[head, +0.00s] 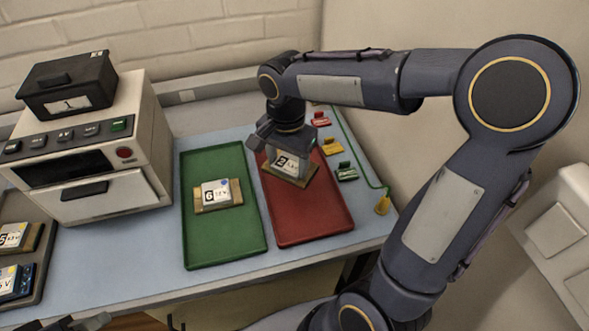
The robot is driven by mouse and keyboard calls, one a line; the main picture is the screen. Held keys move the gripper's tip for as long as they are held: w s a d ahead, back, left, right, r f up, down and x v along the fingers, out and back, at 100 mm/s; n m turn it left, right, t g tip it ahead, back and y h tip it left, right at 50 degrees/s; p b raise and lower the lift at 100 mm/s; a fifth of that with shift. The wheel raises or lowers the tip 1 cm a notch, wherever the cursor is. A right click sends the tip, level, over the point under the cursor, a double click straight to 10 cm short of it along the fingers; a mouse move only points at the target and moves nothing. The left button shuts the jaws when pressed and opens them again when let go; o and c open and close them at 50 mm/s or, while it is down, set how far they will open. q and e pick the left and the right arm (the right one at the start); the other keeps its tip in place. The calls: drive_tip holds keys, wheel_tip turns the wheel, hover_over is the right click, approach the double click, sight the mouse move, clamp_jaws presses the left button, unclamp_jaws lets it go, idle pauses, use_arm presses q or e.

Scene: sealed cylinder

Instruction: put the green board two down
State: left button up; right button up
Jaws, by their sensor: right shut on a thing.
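My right gripper (283,140) comes down from above over the red tray (318,222). It is shut on a board marked 2 (288,163), with a white label and a brownish-olive base. The board is over the far part of the red tray; I cannot tell whether it touches the tray. The gripper hides its upper part. No clearly green board shows here. Dark parts at the bottom left edge seem to be my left gripper (80,323), mostly cut off.
A green tray (215,242) left of the red one holds a board marked 6 (216,193). Red, yellow and green tags (333,146) lie at the right, by a green cord with a yellow end (382,205). A beige machine (110,190) with a black box (68,83) stands left.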

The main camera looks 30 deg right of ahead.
sight(295, 173)
drive_tip(key=shift+w+d+f, duration=0.15)
drive_tip(key=shift+d+f, duration=0.45)
drive_tip(key=shift+f, duration=0.15)
drive_tip(key=shift+d+f, duration=0.2)
drive_tip(key=shift+f, duration=0.8)
drive_tip(key=shift+d+f, duration=0.2)
drive_tip(key=shift+f, duration=0.8)
drive_tip(key=shift+f, duration=0.1)
drive_tip(key=shift+w+f, duration=0.1)
drive_tip(key=shift+f, duration=0.05)
drive_tip(key=o, duration=1)
wheel_tip(295, 173, up, 12)
drive_tip(key=shift+r, duration=0.25)
